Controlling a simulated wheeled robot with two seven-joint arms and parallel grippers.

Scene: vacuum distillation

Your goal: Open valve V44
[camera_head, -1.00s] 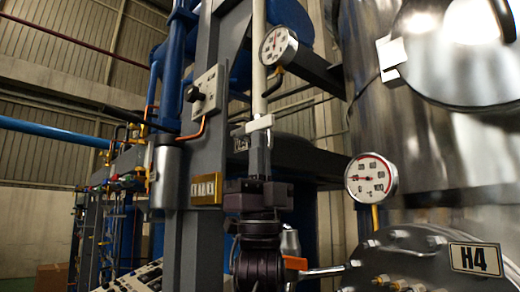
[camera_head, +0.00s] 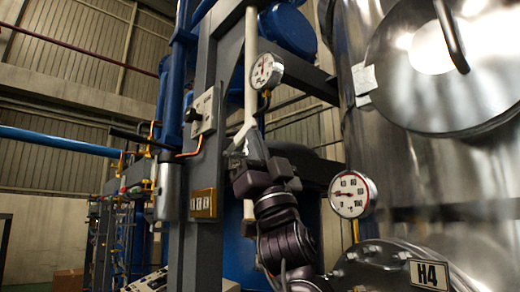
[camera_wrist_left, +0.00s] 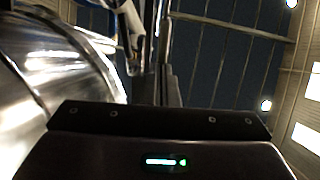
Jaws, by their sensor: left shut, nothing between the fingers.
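No V44 label is readable in the head view. A pale crosspiece (camera_head: 238,139) sits against the white vertical pipe (camera_head: 250,60), tilted up to the right; I cannot tell whether it is the valve's handle. My left gripper (camera_head: 246,144) points upward at this crosspiece, close to the pipe. Its fingers are shut with nothing between them, and I cannot tell whether they touch the crosspiece. In the left wrist view the shut fingers (camera_wrist_left: 164,85) point up near a pale pipe-like part (camera_wrist_left: 131,18). My right gripper is not in view.
A round gauge (camera_head: 266,71) is just right of the pipe, and another gauge (camera_head: 349,194) is lower right. A steel vessel (camera_head: 400,170) with an H4 plate (camera_head: 429,275) fills the right. A grey post (camera_head: 205,150) with a switch box (camera_head: 200,112) stands left.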

